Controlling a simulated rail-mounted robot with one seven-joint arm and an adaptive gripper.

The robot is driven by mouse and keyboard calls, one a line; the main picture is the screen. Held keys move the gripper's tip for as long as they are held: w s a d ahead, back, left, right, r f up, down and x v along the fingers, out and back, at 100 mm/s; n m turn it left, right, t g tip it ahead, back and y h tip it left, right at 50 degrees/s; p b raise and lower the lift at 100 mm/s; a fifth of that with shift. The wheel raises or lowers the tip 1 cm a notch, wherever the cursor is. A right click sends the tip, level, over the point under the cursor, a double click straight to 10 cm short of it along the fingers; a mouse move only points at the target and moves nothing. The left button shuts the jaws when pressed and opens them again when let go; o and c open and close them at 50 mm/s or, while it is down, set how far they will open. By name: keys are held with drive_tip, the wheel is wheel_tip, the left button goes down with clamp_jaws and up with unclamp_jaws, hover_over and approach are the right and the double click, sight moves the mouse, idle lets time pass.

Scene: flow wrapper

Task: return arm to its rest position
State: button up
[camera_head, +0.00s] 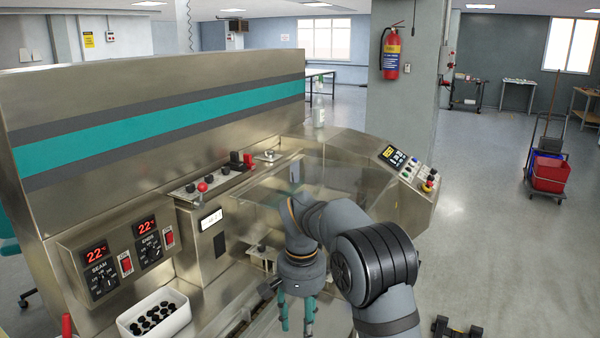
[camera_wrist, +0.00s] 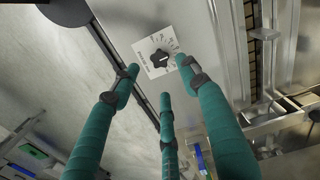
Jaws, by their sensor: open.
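My arm reaches in from the lower right in the head view. My gripper (camera_head: 297,318) hangs downward in front of the metal flow wrapper (camera_head: 130,110), with its teal fingers spread. In the wrist view my gripper (camera_wrist: 165,100) shows separated teal fingers with nothing between them. A black dial on a white plate (camera_wrist: 158,58) lies beyond the fingertips on a metal surface. I cannot tell whether a fingertip touches anything. My arm hides part of the machine in the head view.
A white bin (camera_head: 155,316) of black pieces stands at the lower left, below two displays reading 22. A red-knobbed lever (camera_head: 203,187) juts from the machine. A clear bottle (camera_head: 318,110) stands on top. The control panel (camera_head: 408,168) is right of my arm.

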wheel_tip(320, 180, down, 7)
drive_tip(key=shift+s+r, duration=0.1)
drive_tip(key=shift+r+n+p, duration=0.15)
drive_tip(key=shift+n+p, duration=0.6)
drive_tip(key=shift+n, duration=0.15)
drive_tip(key=n+p, duration=0.1)
drive_tip(key=n, duration=0.2)
drive_tip(key=shift+r+p, duration=0.1)
drive_tip(key=shift+p, duration=0.2)
drive_tip(key=n+p, duration=0.3)
drive_tip(key=n, duration=0.2)
drive_tip(key=shift+n, duration=0.3)
drive_tip(key=shift+r+n, duration=0.35)
drive_tip(key=shift+n, duration=0.05)
wheel_tip(320, 180, up, 9)
drive_tip(key=w+m, duration=0.1)
drive_tip(key=w, duration=0.1)
drive_tip(key=shift+m+t, duration=0.4)
drive_tip(key=shift+s+r, duration=0.15)
